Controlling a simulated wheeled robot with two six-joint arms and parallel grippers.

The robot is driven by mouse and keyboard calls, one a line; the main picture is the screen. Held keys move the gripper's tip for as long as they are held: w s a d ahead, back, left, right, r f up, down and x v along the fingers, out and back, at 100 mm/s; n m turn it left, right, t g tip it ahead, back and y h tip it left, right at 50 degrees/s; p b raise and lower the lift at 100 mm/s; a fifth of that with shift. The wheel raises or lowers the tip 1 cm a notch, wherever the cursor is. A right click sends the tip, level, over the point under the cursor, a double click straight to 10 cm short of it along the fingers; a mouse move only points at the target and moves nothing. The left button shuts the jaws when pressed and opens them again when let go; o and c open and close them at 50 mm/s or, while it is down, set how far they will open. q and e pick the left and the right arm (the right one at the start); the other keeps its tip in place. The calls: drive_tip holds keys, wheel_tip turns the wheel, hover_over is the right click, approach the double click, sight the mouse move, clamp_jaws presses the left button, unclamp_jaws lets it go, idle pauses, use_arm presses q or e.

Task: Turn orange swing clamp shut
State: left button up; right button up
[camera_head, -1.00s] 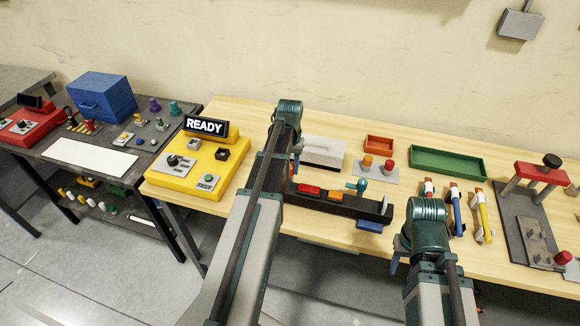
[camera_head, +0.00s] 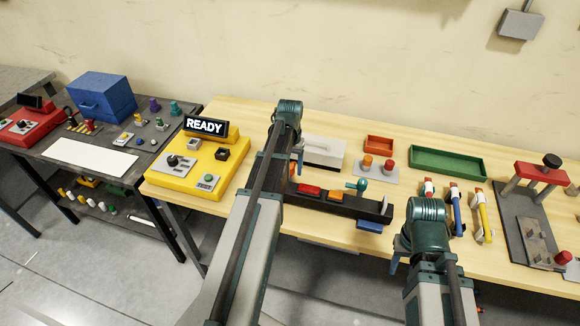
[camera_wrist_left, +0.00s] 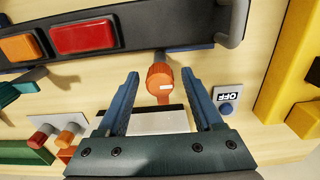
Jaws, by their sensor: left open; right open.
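The orange swing clamp (camera_wrist_left: 160,80) shows in the left wrist view as a round ribbed orange head with a pale mark, on a grey stem beside the dark chassis bar (camera_wrist_left: 170,22). My left gripper (camera_wrist_left: 161,76) is open, one blue finger on each side of the orange head, with visible gaps. In the head view my left arm hides most of the clamp. The chassis bar (camera_head: 345,205) carries red and orange blocks there. My right gripper (camera_head: 394,264) is low at the table's front edge, open and away from the chassis; its arm partly hides it.
A yellow console (camera_head: 180,183) with a READY display stands left of the chassis. Behind are a grey-white box (camera_head: 322,153), an orange tray (camera_head: 379,144) and a green tray (camera_head: 460,162). A fixture with a red bar (camera_head: 540,175) stands at the right.

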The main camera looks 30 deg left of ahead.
use_arm(q)
drive_tip(key=shift+r, duration=0.15)
wheel_tip(320, 180, up, 14)
drive_tip(key=p, duration=1.4)
drive_tip(key=shift+f, duration=0.2)
drive_tip(key=shift+f, duration=0.1)
drive_tip(key=s+d+f+m+b, duration=0.2)
drive_tip(key=s+d+f+b, duration=0.2)
drive_tip(key=d, duration=0.6)
drive_tip(key=s+d+f+m+b, duration=0.2)
drive_tip(key=s+d+f+b, duration=0.2)
drive_tip(key=s+d, duration=0.3)
drive_tip(key=s+d+f+m+y+b, duration=0.1)
drive_tip(key=s+d+f+b, duration=0.3)
drive_tip(key=d, duration=0.9)
drive_tip(key=shift+s+d+m, duration=0.25)
drive_tip(key=shift+s+m, duration=0.45)
drive_tip(key=shift+s, duration=0.05)
